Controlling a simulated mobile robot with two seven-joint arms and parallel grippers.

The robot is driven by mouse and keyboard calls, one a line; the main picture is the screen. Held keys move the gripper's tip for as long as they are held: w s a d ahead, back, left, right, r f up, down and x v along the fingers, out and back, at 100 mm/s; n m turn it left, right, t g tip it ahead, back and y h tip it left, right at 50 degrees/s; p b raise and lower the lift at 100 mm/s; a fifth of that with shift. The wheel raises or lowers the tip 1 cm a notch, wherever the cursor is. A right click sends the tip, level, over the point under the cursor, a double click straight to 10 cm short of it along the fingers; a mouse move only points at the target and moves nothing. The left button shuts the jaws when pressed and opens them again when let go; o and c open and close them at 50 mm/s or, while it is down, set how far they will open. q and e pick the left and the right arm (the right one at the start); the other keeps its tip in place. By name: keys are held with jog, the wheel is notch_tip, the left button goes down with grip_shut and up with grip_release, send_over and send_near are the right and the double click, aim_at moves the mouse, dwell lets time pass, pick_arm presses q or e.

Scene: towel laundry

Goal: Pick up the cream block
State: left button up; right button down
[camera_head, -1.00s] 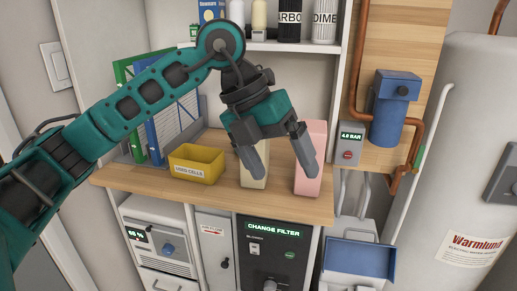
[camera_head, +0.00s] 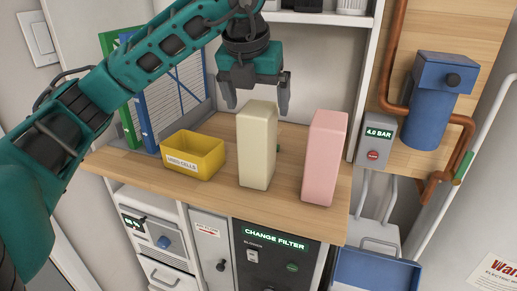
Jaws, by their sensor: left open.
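The cream block (camera_head: 256,146) stands upright on the wooden counter, between a yellow bin on its left and a pink block (camera_head: 325,157) on its right. My left gripper (camera_head: 258,106) is open, fingers pointing down. In the picture its fingertips show at the level of the block's top, one to each side; the block's top stands in front of the gap between them. I cannot tell whether they touch it. The gripper looks empty. My right gripper is not in view.
The yellow bin (camera_head: 194,157), labelled used cells, stands left of the cream block. The wooden counter (camera_head: 218,185) has bare room in front of the bin. A shelf overhangs above; a blue housing (camera_head: 432,105) and copper pipes are at right.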

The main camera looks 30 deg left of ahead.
aim_at(257, 108)
pick_arm(q)
jog(key=x, duration=0.5)
jog(key=shift+w+a+f, duration=0.2)
jog(key=shift+f, duration=0.15)
grip_shut()
jog(key=shift+w+r, duration=0.1)
jog(key=shift+r, duration=0.15)
dwell(0.7)
